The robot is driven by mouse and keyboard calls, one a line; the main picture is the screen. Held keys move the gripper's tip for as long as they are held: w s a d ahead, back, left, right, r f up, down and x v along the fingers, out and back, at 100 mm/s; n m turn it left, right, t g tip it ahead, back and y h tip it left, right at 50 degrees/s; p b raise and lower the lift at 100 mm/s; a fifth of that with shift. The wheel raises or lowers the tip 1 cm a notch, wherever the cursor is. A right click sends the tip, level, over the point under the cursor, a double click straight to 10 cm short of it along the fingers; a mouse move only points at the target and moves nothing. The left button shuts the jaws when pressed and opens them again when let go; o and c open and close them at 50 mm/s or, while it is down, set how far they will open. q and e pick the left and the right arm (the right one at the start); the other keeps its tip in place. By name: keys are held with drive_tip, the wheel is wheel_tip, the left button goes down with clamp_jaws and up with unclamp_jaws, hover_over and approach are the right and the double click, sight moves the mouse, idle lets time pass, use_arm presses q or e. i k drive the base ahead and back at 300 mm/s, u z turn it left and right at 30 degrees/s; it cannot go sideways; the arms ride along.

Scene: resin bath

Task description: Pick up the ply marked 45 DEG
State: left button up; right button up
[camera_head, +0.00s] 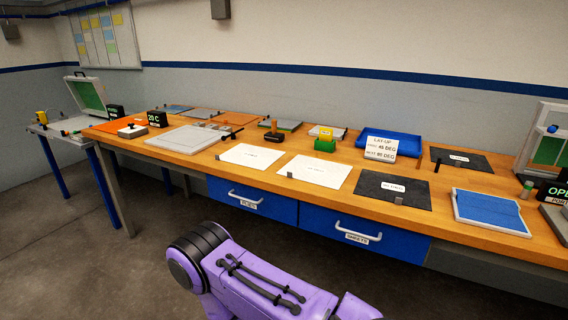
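Flat sheets lie apart on the wooden bench. A black ply (375,200) lies at the front right of centre, with a white label too small to read surely. Another black ply (480,166) lies farther back on the right, its label also too small to read. I cannot tell which is marked 45 DEG. Two white sheets (251,149) (322,162) with small unreadable marks lie left of the front black ply. A lay-up card (381,147) names 45 DEG above another line. Neither gripper is in view; only a purple link of my arm shows at the bottom.
The wooden bench (290,142) has blue drawers (253,198) with handles below. A blue tray (405,143) stands behind the card. A blue pad in a pale frame (490,211) lies at the right. Small clips stand at the sheets' edges. A grey plate (190,138) lies left.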

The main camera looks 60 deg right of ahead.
sight(327, 173)
drive_tip(key=z, duration=0.25)
drive_tip(key=i, duration=1)
drive_tip(key=z, duration=1.35)
drive_tip(key=i, duration=0.8)
drive_tip(key=z, duration=0.9)
